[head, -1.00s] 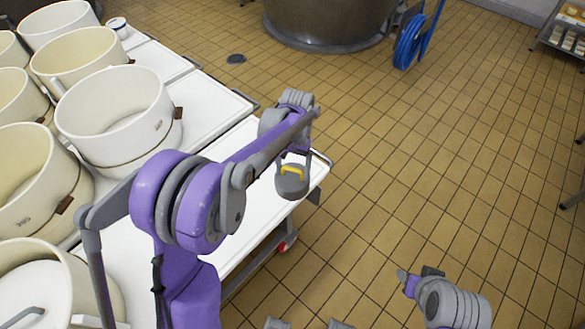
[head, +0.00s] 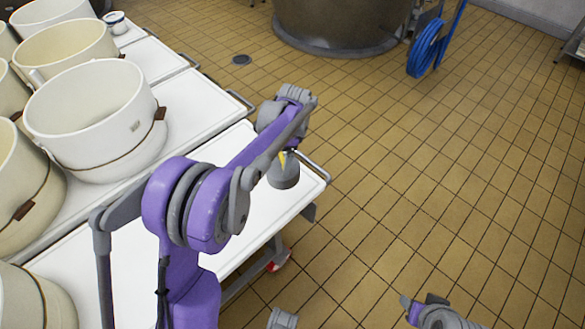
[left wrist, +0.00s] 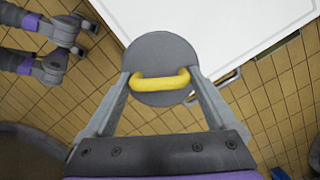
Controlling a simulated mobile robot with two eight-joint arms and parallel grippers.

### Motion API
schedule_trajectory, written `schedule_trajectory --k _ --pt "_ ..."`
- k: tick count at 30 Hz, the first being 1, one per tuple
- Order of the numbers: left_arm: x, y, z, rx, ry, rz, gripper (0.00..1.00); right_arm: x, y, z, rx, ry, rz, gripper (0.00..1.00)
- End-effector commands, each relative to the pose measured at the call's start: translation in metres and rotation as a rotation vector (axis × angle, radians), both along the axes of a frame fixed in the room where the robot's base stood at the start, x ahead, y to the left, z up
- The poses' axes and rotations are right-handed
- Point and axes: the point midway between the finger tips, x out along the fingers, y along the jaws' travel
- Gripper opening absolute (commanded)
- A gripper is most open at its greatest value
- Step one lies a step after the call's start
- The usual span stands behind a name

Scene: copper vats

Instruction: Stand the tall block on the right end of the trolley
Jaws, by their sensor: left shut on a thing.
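My left gripper (left wrist: 160,78) is shut on the yellow handle of a grey round block (left wrist: 160,55); its grey fingers lie at both ends of the handle. In the head view the block (head: 284,174) hangs upright below the left gripper (head: 288,153), in front of the right end of the white-topped trolley (head: 240,222). I cannot tell whether it touches the top. In the left wrist view the block overlaps a corner of the white top (left wrist: 215,25), with floor around. My right gripper (head: 408,306) is partly visible at the lower right; its jaws are unclear.
Large cream pots (head: 92,115) crowd the trolleys at the left. A metal handle (head: 318,166) sticks out from the trolley's right end. A copper vat (head: 340,22) and a blue hose reel (head: 427,50) stand at the back. The tiled floor at right is clear.

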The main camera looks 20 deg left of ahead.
Motion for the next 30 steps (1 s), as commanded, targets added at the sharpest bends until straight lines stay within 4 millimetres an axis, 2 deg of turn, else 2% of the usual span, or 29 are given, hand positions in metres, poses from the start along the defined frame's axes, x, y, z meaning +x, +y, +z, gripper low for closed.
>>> schedule_trajectory --k 1,3,12,19,30 --pt "0.003 0.009 -0.016 0.002 0.002 -0.074 0.00 0.000 0.000 -0.018 0.000 0.006 0.000 0.50" --pt "0.009 0.019 -0.027 0.002 0.003 -0.190 0.00 0.000 0.000 -0.032 0.000 0.011 0.000 0.50" --pt "0.029 0.056 -0.067 0.000 0.002 -0.605 0.00 0.002 0.000 -0.083 0.000 0.028 0.000 0.50" --pt "0.036 0.069 -0.078 0.000 0.001 -0.753 0.00 0.004 0.000 -0.098 0.000 0.033 0.000 0.50" --pt "0.037 0.070 -0.089 0.000 0.000 -0.777 0.00 0.005 0.000 -0.108 0.000 0.037 0.000 0.50"
